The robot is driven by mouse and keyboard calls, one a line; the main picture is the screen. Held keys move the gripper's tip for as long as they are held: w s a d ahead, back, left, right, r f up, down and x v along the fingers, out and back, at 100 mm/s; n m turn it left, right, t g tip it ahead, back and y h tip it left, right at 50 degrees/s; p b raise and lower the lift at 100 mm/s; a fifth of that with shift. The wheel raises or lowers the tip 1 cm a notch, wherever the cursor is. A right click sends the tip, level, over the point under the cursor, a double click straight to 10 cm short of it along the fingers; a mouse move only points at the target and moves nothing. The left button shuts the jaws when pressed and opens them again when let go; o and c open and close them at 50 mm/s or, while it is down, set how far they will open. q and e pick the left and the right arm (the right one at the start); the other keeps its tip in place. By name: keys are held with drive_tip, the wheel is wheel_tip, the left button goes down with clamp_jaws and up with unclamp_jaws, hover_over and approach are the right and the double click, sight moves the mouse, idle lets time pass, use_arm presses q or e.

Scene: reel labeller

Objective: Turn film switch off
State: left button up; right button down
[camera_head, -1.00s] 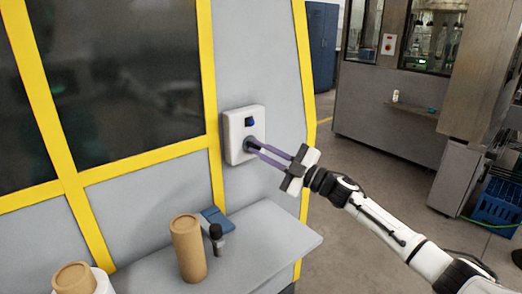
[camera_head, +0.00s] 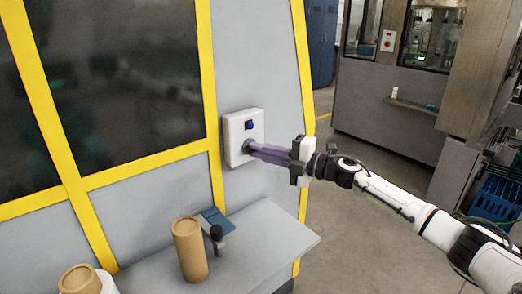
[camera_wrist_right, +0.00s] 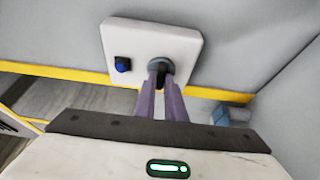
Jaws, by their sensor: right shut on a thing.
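A white switch box (camera_head: 236,128) is fixed to the grey machine panel, and it also shows in the right wrist view (camera_wrist_right: 130,35). It has a blue knob (camera_head: 249,125) at the top, seen at the left in the wrist view (camera_wrist_right: 122,64), and a dark round rotary knob (camera_wrist_right: 160,68) below. My right gripper (camera_head: 250,147) reaches in from the right with its long purple fingers, shut on the dark rotary knob. The fingertips partly hide that knob. The blue knob is apart from the fingers. My left gripper is in no view.
Below the box, a grey shelf (camera_head: 262,238) carries a brown cardboard tube (camera_head: 189,250), a small dark-capped bottle (camera_head: 217,239) and a blue object (camera_head: 214,219). Yellow frame bars (camera_head: 213,100) edge the panel. Open floor lies to the right.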

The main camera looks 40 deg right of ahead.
idle(0.4)
drive_tip(key=c, duration=1.8)
unclamp_jaws()
drive_tip(key=shift+s, duration=0.1)
drive_tip(key=shift+b+v, duration=1.05)
drive_tip(key=shift+v, duration=4.05)
